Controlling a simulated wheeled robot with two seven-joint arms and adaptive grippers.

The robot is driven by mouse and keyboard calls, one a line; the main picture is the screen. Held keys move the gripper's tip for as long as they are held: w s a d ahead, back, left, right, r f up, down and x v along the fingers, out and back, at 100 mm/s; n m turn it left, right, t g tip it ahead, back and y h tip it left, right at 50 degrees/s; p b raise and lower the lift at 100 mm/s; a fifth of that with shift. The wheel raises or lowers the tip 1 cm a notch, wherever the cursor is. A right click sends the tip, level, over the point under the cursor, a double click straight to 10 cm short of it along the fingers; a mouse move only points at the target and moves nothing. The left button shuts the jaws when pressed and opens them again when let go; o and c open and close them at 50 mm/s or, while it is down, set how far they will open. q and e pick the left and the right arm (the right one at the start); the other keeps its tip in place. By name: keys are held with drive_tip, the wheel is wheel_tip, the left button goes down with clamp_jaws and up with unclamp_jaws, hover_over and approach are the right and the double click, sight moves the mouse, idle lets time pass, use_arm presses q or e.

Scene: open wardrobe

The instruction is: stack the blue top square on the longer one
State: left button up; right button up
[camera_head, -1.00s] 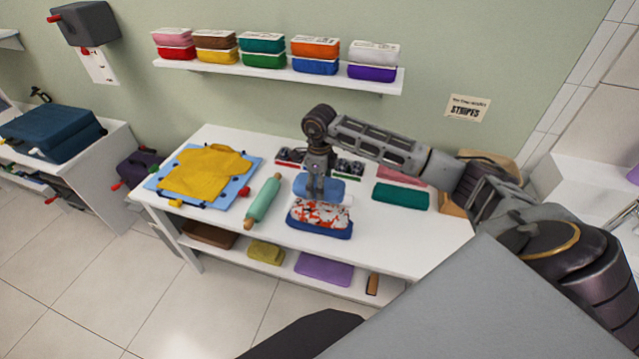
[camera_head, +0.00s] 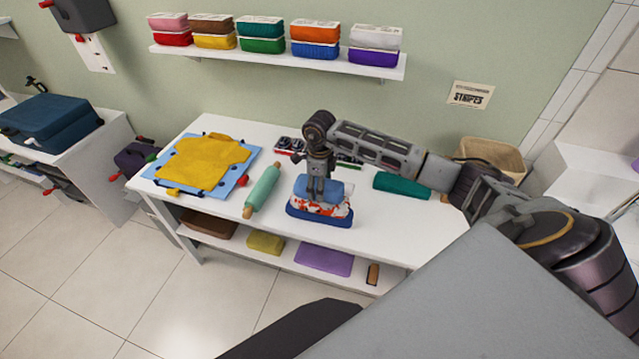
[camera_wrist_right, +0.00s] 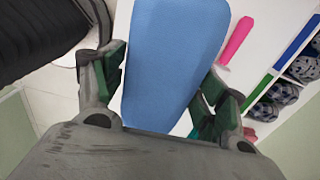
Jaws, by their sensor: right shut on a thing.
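A light blue slab (camera_head: 340,190) is gripped by my right gripper (camera_head: 317,196) over a red-and-white patterned slab (camera_head: 335,210). The patterned slab rests on a longer dark blue slab (camera_head: 313,219) near the front edge of the white table. In the head view the light blue slab overlaps the patterned one; I cannot tell whether they touch. In the right wrist view the light blue slab (camera_wrist_right: 172,60) fills the space between the green-padded fingers and hides what lies under it. My left gripper is not in view.
A mint rolling pin (camera_head: 264,190) and a yellow shirt-shaped sheet on a blue board (camera_head: 240,184) lie left of the stack. The table front right (camera_head: 410,235) is clear. Several two-colour blocks stand on the wall shelf (camera_head: 280,66).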

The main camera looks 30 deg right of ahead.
drive_tip(key=shift+f+b, duration=0.4)
drive_tip(key=shift+f, duration=0.15)
idle(0.9)
drive_tip(key=o, duration=0.9)
drive_tip(key=shift+c, duration=0.2)
drive_tip(key=shift+c, duration=0.5)
drive_tip(key=shift+r, duration=0.1)
drive_tip(key=shift+r+p, duration=1.6)
drive_tip(key=shift+r, duration=2.8)
